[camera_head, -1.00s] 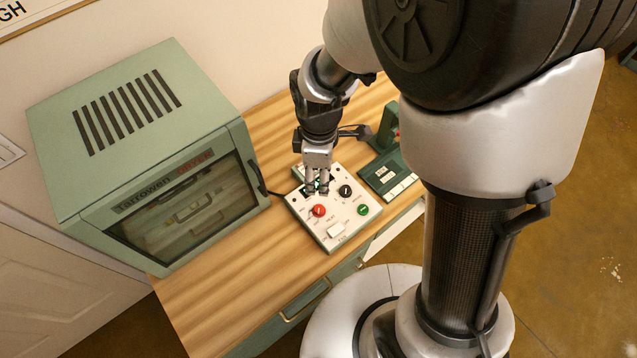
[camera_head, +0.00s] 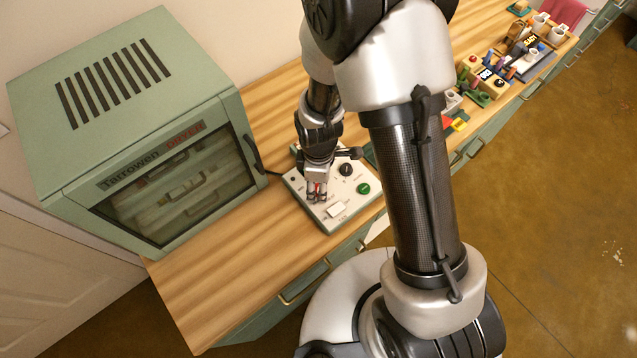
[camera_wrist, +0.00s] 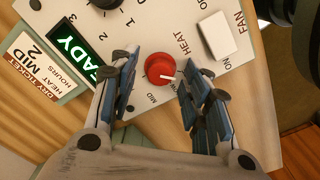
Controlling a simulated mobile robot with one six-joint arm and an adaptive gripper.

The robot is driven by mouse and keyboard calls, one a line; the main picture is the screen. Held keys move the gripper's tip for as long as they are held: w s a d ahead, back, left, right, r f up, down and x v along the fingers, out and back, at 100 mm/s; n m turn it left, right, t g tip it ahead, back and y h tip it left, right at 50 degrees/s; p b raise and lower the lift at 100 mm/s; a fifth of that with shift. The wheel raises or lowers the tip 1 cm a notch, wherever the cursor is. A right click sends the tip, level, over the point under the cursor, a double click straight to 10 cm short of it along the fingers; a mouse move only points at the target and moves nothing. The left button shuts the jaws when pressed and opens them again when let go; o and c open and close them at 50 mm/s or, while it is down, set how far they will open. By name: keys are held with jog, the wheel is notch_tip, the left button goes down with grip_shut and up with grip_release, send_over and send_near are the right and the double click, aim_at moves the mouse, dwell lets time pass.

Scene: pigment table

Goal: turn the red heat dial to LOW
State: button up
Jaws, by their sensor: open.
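The red heat dial (camera_wrist: 160,69) sits on the pale control panel (camera_wrist: 225,75), below the word HEAT in the wrist view. Its white pointer mark points right, toward my right-hand finger. A MID label shows below the dial; the other position labels are covered or unclear. My gripper (camera_wrist: 161,77) is open, with one finger on each side of the dial. A gap shows at the left finger; contact on the right is unclear. In the head view my gripper (camera_head: 317,195) points down over the dial (camera_head: 316,187), which is mostly hidden.
A white FAN switch (camera_wrist: 217,35), a black dial (camera_head: 346,170) and a green button (camera_head: 363,188) share the panel. A lit READY display (camera_wrist: 77,45) and a MID, 2 hours ticket (camera_wrist: 40,62) lie beside them. The green dryer (camera_head: 180,185) stands left; wood between is clear.

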jog(key=shift+c, duration=0.3)
grip_shut()
dwell(0.3)
jog(key=shift+m, duration=0.3)
jog(key=m, duration=0.3)
jog(key=shift+m+b, duration=0.3)
jog(key=shift+m, duration=2.3)
jog(key=shift+o, duration=0.3)
grip_release()
